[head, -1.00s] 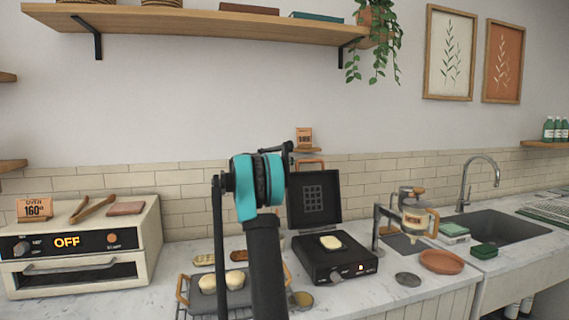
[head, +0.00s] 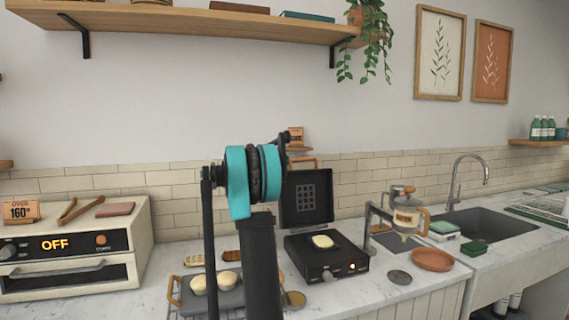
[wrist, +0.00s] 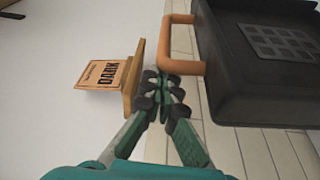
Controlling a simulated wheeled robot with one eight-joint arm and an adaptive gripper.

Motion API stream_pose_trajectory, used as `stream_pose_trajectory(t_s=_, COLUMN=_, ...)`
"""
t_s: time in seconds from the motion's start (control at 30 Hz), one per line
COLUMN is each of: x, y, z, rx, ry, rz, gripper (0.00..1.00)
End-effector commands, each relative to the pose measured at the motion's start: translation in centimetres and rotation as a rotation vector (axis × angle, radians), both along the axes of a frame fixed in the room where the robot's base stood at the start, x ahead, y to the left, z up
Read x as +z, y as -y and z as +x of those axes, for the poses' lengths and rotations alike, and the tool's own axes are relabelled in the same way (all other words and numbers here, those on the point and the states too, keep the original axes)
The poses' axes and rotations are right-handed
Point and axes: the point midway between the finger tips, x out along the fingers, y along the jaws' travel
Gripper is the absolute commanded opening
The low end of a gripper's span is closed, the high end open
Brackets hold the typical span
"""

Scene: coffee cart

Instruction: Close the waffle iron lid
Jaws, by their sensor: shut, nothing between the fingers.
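The black waffle iron (head: 335,262) stands on the counter with a pale piece of batter or dough (head: 323,241) on its lower plate. Its lid (head: 305,204) stands open, raised upright at the back, with an orange handle (head: 303,162) on its top edge. In the wrist view the lid (wrist: 275,85) fills the upper right, and its handle (wrist: 184,67) sticks out towards my gripper (wrist: 161,78). My gripper is shut and empty, its fingertips close beside the handle; I cannot tell whether they touch. In the head view my arm hides most of the gripper.
A small wooden stand with a "DARK" card (wrist: 104,74) is just left of my fingertips. A tray with buns (head: 213,284) sits left of the waffle iron. A coffee press stand (head: 404,216) and a terracotta dish (head: 432,260) are to its right. An oven (head: 75,245) stands far left.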

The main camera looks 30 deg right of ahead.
Motion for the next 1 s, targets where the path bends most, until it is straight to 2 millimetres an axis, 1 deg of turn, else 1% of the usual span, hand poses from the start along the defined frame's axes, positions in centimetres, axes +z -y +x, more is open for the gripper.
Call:
stream_pose_trajectory(t_s=0.03, x=0.3, y=-0.2, z=-1.0, rx=-0.001, ry=0.027, rz=-0.006, gripper=0.00)
stream_pose_trajectory(t_s=0.17, x=0.9, y=-0.9, z=-3.8, rx=-0.001, ry=0.120, rz=-0.028, gripper=0.00)
stream_pose_trajectory(t_s=0.3, x=1.4, y=-1.8, z=-7.4, rx=-0.001, ry=0.244, rz=-0.059, gripper=0.00)
stream_pose_trajectory(t_s=0.5, x=1.1, y=-3.1, z=-12.9, rx=-0.001, ry=0.429, rz=-0.104, gripper=0.00)
stream_pose_trajectory(t_s=0.63, x=0.4, y=-3.9, z=-16.3, rx=-0.001, ry=0.550, rz=-0.133, gripper=0.00)
stream_pose_trajectory(t_s=0.77, x=-0.7, y=-4.7, z=-19.7, rx=0.000, ry=0.669, rz=-0.161, gripper=0.00)
stream_pose_trajectory(t_s=0.8, x=-1.2, y=-5.0, z=-20.7, rx=-0.001, ry=0.707, rz=-0.170, gripper=0.00)
stream_pose_trajectory(t_s=1.0, x=-3.9, y=-6.1, z=-25.5, rx=-0.001, ry=0.892, rz=-0.215, gripper=0.00)
